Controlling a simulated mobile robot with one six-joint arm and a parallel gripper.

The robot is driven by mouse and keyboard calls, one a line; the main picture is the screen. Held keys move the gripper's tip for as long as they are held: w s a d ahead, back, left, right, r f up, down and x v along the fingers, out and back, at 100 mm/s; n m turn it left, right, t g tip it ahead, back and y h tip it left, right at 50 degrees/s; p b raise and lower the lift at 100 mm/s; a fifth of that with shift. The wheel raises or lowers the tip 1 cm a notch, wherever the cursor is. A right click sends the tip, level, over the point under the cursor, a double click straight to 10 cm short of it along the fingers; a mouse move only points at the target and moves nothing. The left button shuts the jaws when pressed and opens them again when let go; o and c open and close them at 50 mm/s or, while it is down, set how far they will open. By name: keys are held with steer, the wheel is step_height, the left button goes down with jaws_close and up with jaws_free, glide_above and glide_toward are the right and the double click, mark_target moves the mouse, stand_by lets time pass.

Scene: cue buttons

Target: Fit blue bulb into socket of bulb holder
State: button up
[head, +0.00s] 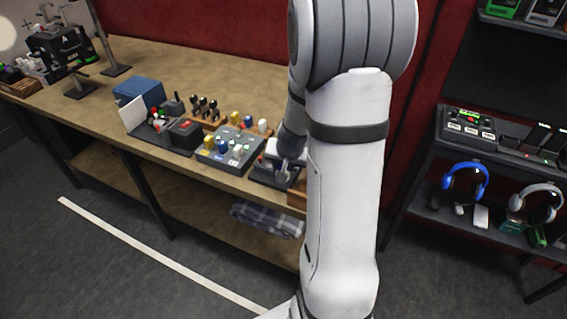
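A grey box that looks like the bulb holder (213,160) sits near the front edge of the workbench, with yellow, dark blue and white pieces on its top. Just behind it, a small blue bulb (248,120) stands in a row between a yellow bulb (235,117) and a white bulb (263,125). My gripper (285,172) is low over a dark box to the right of the holder, apart from the blue bulb. My arm partly covers this area. The fingers are too small to read as open or shut.
A dark box with a red button (264,168) lies under my gripper. Left of the holder are a switch box (184,134), a blue box (139,92) and several dark-handled tools (204,106). A shelf with headphones (464,180) stands at right. The bench's back (190,60) is clear.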

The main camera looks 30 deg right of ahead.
steer(key=o, duration=1.2)
step_height(320, 180, up, 7)
steer(key=p, duration=0.6)
stand_by(0.5)
